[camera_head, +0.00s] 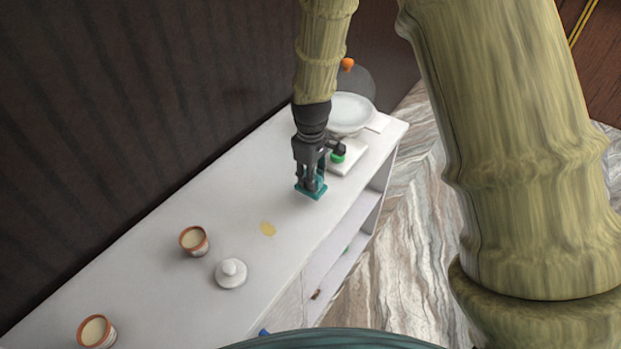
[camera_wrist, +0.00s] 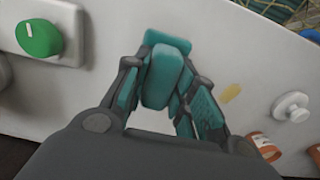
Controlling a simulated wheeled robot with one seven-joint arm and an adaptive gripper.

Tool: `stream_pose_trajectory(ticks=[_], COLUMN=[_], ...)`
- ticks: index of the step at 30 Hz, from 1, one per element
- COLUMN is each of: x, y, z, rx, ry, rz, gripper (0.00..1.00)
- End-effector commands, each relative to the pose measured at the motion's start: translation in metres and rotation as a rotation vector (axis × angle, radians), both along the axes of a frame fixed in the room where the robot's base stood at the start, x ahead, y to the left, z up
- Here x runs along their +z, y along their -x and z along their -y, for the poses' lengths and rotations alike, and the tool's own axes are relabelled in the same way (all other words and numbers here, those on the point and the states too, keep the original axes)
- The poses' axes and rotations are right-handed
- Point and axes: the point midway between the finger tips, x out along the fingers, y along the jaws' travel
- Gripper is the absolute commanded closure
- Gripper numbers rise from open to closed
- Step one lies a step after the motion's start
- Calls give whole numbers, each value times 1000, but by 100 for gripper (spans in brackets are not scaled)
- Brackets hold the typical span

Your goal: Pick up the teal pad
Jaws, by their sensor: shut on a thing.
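In the wrist view the teal pad (camera_wrist: 162,80) shows as a rounded teal piece between the dark fingers of my gripper (camera_wrist: 165,95), whose inner faces are also teal.
A white block with a green knob (camera_head: 338,158) stands just right of my gripper, with a pale plate (camera_head: 349,113) behind. A yellow patch (camera_head: 267,229), a white knobbed lid (camera_head: 231,273) and two terracotta cups (camera_head: 194,240) lie to the left. The counter (camera_head: 150,260) between them is bare.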

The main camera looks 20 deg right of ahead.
Motion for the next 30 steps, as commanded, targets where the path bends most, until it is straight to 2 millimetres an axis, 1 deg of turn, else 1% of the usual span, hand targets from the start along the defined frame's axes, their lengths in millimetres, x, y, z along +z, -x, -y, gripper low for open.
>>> stream_pose_trajectory(ticks=[9,15,18,22,25,30], x=[4,9,11,12,13,14], y=[67,105,118,129,133,135], z=[-18,-28,-31,-35,-36,-36], rx=[2,1,1,0,0,0], ry=[0,0,0,0,0,0], rz=[3,3,2,2,3,3], gripper=[97,97,97,97,97,97])
